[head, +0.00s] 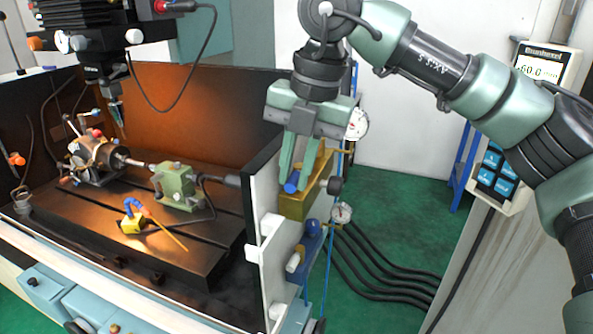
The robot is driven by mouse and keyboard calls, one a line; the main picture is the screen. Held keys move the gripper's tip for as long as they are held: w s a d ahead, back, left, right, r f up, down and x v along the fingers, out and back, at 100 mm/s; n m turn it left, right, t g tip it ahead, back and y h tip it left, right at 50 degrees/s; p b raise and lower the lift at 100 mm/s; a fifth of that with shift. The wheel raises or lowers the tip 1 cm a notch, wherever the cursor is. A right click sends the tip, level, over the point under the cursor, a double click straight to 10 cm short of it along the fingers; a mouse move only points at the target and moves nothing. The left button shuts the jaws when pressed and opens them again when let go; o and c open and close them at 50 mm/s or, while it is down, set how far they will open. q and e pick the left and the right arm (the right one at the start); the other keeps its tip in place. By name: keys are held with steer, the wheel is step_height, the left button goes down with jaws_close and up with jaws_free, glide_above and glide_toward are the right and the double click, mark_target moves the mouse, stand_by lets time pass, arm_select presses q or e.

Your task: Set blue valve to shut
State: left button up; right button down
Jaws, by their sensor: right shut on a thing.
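The blue valve (290,188) shows as a small blue handle end at the brass-coloured block (296,208), on the outer side of the white panel at the machine's right end. My right gripper (293,180) reaches down from above with green fingers and is shut on the blue valve. The fingers hide much of the handle, so I cannot tell which way it is turned. My left gripper is out of the picture.
A blue fitting (312,228) and a pressure gauge (341,213) sit below the block; another gauge (357,124) is behind. The machine table (90,215) lies left of the white panel (262,215). Black hoses (375,270) run over the green floor. A control display (543,66) stands right.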

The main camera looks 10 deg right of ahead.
steer(key=shift+r, duration=0.1)
steer(key=c, duration=1.3)
jaws_free()
steer(key=shift+d, duration=0.1)
steer(key=shift+c, duration=0.2)
